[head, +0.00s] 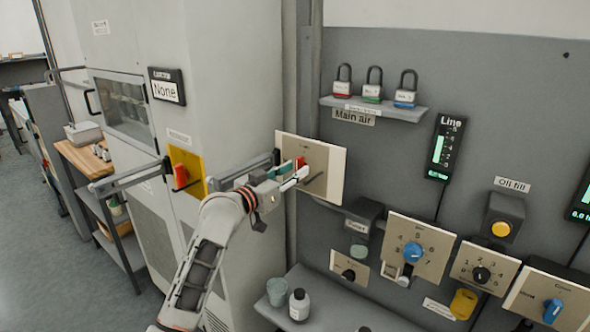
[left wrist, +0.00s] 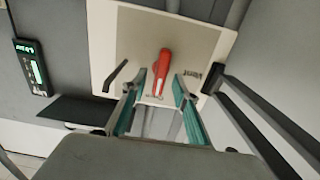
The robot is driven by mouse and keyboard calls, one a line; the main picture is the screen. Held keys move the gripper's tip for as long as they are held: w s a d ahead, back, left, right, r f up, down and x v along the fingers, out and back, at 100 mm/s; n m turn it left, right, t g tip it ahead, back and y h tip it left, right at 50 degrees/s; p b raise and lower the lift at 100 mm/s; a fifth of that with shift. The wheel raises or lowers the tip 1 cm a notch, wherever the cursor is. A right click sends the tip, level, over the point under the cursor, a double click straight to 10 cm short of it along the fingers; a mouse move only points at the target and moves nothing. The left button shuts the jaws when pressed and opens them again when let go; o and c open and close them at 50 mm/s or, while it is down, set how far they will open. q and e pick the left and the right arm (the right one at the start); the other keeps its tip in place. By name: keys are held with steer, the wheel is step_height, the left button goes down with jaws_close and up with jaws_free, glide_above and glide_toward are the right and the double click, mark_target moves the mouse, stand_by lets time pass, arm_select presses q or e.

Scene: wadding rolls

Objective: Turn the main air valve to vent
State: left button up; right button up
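The main air valve is a beige plate (head: 325,160) with a red handle (head: 300,163) on the panel, below and left of the "Main air" label (head: 353,116). In the left wrist view the red handle (left wrist: 163,68) points nearly straight up and down on the plate (left wrist: 130,35). My left gripper (head: 294,172) is at the handle. In the left wrist view its teal-padded fingers (left wrist: 160,84) stand apart on either side of the handle's lower end, with gaps visible. My right gripper is not in view.
A yellow plate with a red switch (head: 181,170) is on the cabinet left of my arm. A shelf (head: 378,106) with padlocks is above right. Knobs (head: 413,252) and a ledge with a bottle (head: 299,305) are lower right. A dark bar (left wrist: 115,75) juts beside the handle.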

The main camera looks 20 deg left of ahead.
arm_select(q)
steer(key=shift+w+d, duration=0.2)
steer(key=shift+w, duration=0.3)
jaws_close()
